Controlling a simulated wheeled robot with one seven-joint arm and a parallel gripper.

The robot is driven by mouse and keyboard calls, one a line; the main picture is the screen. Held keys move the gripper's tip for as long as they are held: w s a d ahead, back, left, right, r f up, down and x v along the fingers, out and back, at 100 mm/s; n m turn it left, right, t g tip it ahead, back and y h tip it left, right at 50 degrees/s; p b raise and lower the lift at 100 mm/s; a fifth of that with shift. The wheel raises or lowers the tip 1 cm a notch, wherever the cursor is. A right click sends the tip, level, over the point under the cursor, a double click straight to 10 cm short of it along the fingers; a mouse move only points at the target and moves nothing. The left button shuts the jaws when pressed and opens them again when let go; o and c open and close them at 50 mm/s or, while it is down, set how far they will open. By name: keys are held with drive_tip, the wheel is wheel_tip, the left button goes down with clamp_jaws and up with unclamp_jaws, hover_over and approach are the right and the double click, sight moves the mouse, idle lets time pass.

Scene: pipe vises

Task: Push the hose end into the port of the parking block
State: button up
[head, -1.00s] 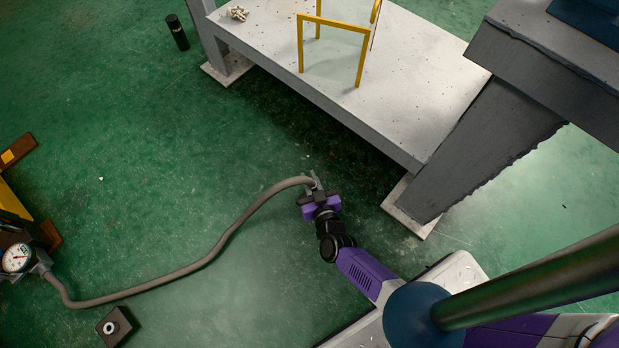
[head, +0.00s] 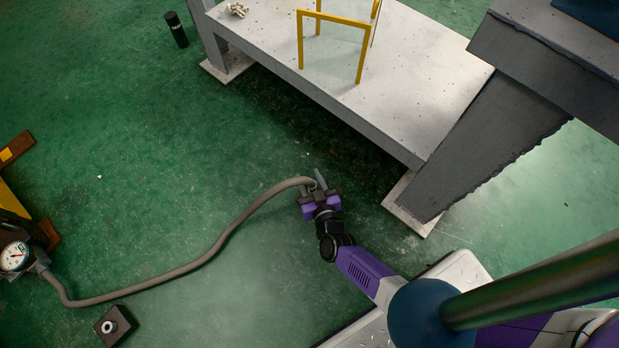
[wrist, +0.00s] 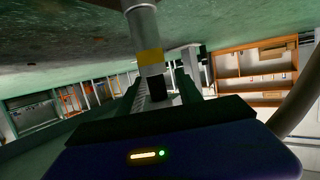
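The grey-brown hose (head: 222,243) runs in a curve over the green floor from a gauge fitting at the lower left to my gripper (head: 314,184). In the wrist view its end (wrist: 149,57) is a grey cylinder with a yellow band and a dark part, between the fingers of my gripper (wrist: 162,92). The fingers are spread, with a gap beside the dark part; whether either touches it I cannot tell. The parking block (head: 115,326), dark and square with a pale ring-shaped port on top, sits on the floor at the lower left, far from my gripper.
A pressure gauge (head: 14,256) stands at the left edge by a yellow and brown frame. A pale bench (head: 390,75) with yellow rails and a dark sloping support (head: 495,145) rise beyond my gripper. The floor between gripper and block is open.

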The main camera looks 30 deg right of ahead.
sight(313, 189)
drive_tip(key=p+v, duration=0.3)
drive_tip(key=v, duration=0.4)
drive_tip(key=shift+r+p, duration=0.1)
drive_tip(key=shift+p, duration=0.25)
drive_tip(key=shift+s, duration=0.4)
drive_tip(key=shift+a, duration=0.1)
